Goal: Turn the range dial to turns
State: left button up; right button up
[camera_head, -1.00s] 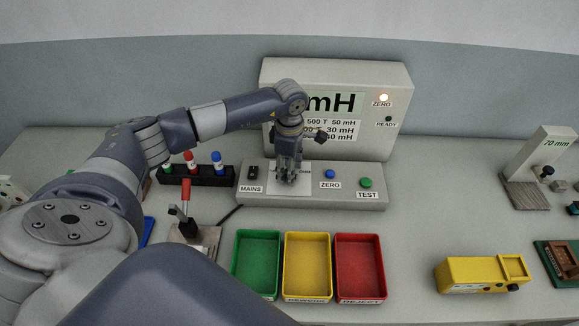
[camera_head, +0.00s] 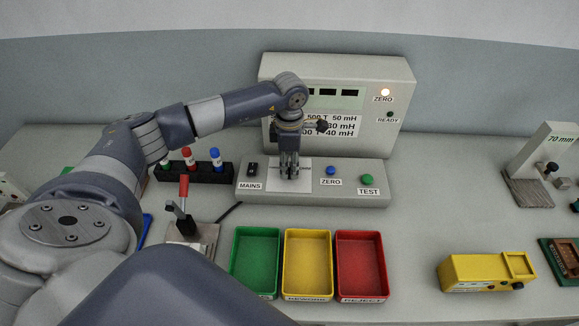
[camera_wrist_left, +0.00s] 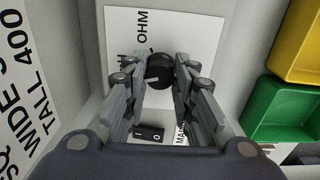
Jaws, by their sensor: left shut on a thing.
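The range dial is a round black knob (camera_wrist_left: 158,70) on a white label plate (camera_wrist_left: 190,35), seen in the left wrist view between my left fingers. "OHM" is printed on the plate beyond it; other position labels are partly hidden, and I cannot tell which one the dial points to. In the head view my left gripper (camera_head: 289,172) points down over the plate on the sloped console (camera_head: 330,198), shut on the dial, which it hides. The display (camera_head: 350,98) on the upright case shows dark blocks, partly behind my arm. My right gripper is not in view.
A mains switch (camera_head: 253,169) is left of the gripper; a blue zero button (camera_head: 331,171) and a green test button (camera_head: 367,180) are right. Green (camera_head: 233,262), yellow (camera_head: 307,298) and red (camera_head: 361,298) trays stand in front. A probe rack (camera_head: 205,174) is at left.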

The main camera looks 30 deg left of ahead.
aim_at(289, 167)
pick_arm(q)
jog(key=n+b, duration=0.1)
jog(key=n, duration=0.1)
jog(key=shift+f+n, duration=0.1)
jog(key=shift+n, duration=0.3)
jog(key=n+b, duration=0.1)
jog(key=n, duration=0.1)
jog(key=shift+n, duration=0.3)
jog(key=shift+n+b, duration=0.6)
jog(key=shift+n, duration=1)
jog(key=o, duration=1.1)
jog(key=shift+c, duration=0.2)
notch_tip(289, 167, up, 12)
